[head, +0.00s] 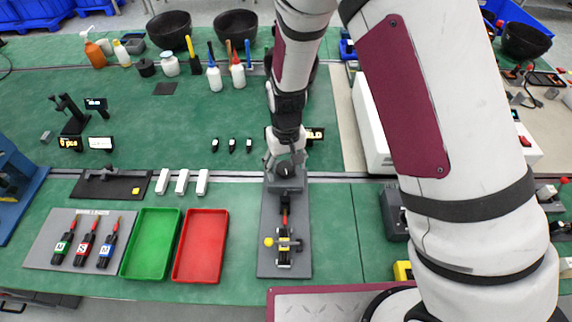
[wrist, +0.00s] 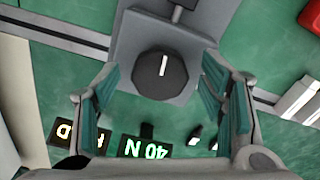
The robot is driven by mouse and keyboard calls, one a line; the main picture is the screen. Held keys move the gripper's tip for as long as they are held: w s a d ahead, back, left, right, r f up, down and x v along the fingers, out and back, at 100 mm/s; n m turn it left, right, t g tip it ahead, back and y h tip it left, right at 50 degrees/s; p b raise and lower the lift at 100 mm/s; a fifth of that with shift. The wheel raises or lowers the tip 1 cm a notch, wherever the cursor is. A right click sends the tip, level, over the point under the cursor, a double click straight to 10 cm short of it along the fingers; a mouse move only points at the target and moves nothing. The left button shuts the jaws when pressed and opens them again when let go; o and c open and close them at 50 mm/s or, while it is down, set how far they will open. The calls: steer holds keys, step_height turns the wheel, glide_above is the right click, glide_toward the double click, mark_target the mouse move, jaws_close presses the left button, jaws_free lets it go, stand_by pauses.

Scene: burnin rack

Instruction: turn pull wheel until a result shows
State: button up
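The pull wheel is a dark round knob (wrist: 160,76) with a white mark, on a grey block (wrist: 190,25) in the wrist view. In the head view the wheel (head: 286,169) shows under my gripper, at the far end of a grey base plate (head: 271,250). My gripper (wrist: 161,88) is open, with one teal-padded finger on each side of the wheel. A gap shows between each finger and the wheel. A lit display (wrist: 146,147) reads "40 N" upside down in green. Beside it a yellow-lettered display (wrist: 78,134) is partly hidden by my gripper.
A red tray (head: 201,246) and a green tray (head: 151,244) lie left of the fixture. Several screwdriver-like tools (head: 85,247) rest on a grey mat further left. White blocks (head: 182,182) stand behind the trays. Open green table (head: 340,230) lies right of the fixture.

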step_height(320, 180, up, 12)
stand_by(0.7)
steer(key=shift+r, duration=0.1)
stand_by(0.3)
step_height(320, 180, up, 10)
steer(key=t, duration=0.1)
glide_above(286, 168)
steer(key=s+d, duration=0.2)
steer(key=d, duration=0.3)
steer(key=s+d+r+m+t, duration=0.1)
steer(key=s+d+r+t, duration=0.1)
steer(key=s+d+r, duration=0.4)
steer(key=s+d+r+m+t, duration=0.2)
steer(key=s+d+r, duration=0.5)
steer(key=s, duration=0.4)
steer(key=shift+s+r+t, duration=0.3)
steer(key=shift+r, duration=0.05)
steer(key=shift+w, duration=0.1)
stand_by(1.0)
